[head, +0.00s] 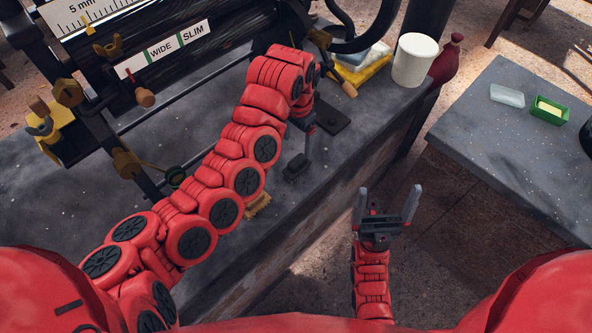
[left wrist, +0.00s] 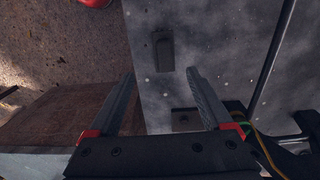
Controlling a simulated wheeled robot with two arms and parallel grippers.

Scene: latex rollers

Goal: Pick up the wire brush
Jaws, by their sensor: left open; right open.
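I cannot tell for sure which thing is the wire brush. A small tan piece (head: 257,205) lies near the bench's front edge, partly hidden behind my left arm. A small dark block (head: 296,167) lies on the bench just below my left gripper (head: 307,142). In the left wrist view, a dark rounded block (left wrist: 165,51) lies flat on the bench, beyond the open fingertips of my left gripper (left wrist: 160,76). That gripper is empty. My right gripper (head: 388,197) is open and empty, off the bench's edge over the floor.
The speckled bench (head: 200,130) carries a large dark roller machine (head: 165,55). A dark plate (head: 328,117), yellow and pale cloths (head: 362,65), a white cylinder (head: 414,60) and a red bottle (head: 446,60) stand behind. A side table (head: 490,140) holds a green tray (head: 550,112).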

